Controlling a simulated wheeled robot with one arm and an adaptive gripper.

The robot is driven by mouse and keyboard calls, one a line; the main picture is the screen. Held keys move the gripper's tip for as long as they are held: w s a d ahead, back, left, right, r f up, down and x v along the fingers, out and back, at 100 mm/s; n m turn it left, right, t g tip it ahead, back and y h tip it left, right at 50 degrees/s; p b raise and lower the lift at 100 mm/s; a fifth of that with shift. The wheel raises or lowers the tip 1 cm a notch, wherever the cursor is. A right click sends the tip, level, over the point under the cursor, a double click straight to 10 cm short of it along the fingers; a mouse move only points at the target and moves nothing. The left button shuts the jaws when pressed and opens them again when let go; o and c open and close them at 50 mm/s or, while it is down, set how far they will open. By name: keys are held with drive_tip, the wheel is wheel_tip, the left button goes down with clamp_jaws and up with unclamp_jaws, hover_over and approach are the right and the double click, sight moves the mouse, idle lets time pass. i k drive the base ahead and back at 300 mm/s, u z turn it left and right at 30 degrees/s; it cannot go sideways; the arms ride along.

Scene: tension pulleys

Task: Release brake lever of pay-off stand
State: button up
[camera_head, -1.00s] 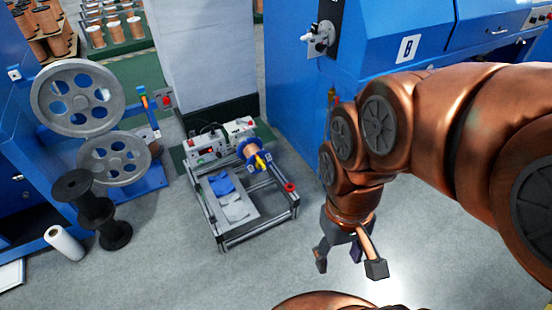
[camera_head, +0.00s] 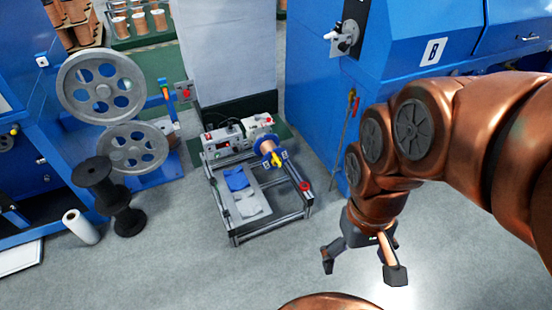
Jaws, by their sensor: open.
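My gripper (camera_head: 362,266) hangs at the lower right of the head view, fingers spread and empty, above the grey floor. A thin upright rod with a red grip (camera_head: 354,106) stands against the blue cabinet, just left of my arm. I cannot tell which of these, if either, is the brake lever, or which stand is the pay-off stand. My gripper is apart from both.
A low metal frame bench (camera_head: 262,205) with a blue-flanged spool (camera_head: 268,150) stands mid-floor. Two grey pulleys (camera_head: 101,87) and black empty spools (camera_head: 95,172) are at left, with a white roll (camera_head: 81,226). A blue cabinet (camera_head: 420,60) fills the upper right. Floor around my gripper is clear.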

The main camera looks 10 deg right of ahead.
sight(257, 117)
drive_tip(key=z, duration=0.45)
drive_tip(key=i, duration=0.95)
drive_tip(key=u, duration=0.55)
drive_tip(key=i, duration=0.8)
drive_tip(key=u, duration=0.9)
